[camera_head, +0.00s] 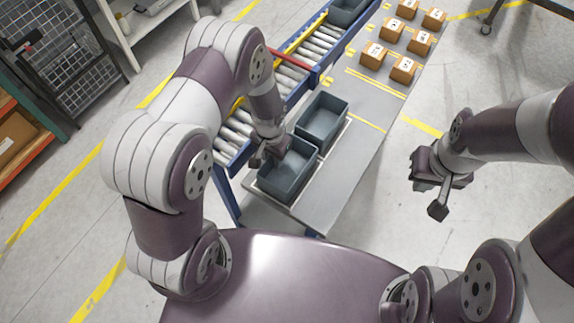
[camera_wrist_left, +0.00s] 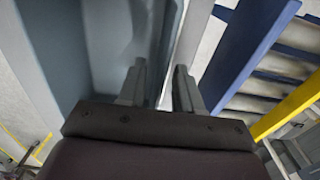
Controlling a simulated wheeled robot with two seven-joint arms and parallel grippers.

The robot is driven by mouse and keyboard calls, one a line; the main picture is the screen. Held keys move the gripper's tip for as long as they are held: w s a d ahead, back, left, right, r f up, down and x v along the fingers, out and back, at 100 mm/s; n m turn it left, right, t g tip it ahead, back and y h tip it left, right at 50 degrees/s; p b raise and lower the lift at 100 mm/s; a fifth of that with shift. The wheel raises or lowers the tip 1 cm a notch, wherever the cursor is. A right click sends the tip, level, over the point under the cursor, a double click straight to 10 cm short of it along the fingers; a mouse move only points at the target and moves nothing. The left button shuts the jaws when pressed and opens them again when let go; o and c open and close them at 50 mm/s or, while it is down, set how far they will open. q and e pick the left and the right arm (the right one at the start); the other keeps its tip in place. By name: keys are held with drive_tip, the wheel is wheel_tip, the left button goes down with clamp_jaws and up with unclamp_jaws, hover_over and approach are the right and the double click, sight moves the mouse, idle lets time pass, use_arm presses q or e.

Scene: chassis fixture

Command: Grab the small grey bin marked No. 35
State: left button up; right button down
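Two small grey bins stand one behind the other on the grey table, a near bin (camera_head: 290,187) and a far bin (camera_head: 323,122). No number is legible on either, so I cannot tell which is No. 35. My left gripper (camera_head: 268,155) is at the near bin's left wall. In the left wrist view, the fingers of this gripper (camera_wrist_left: 160,85) stand apart, with the upper edge of the bin wall (camera_wrist_left: 160,40) running between them and a gap showing. My right gripper (camera_head: 428,190) is open and empty, above the floor right of the table.
A roller conveyor (camera_head: 236,125) with a blue frame runs along the table's left side; another grey bin (camera_head: 346,10) sits at its far end. Several cardboard boxes (camera_head: 403,69) stand on the table's far part. The table right of the bins is clear (camera_head: 365,150).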

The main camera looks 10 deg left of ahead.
use_arm(q)
drive_tip(key=shift+d, duration=0.15)
clamp_jaws()
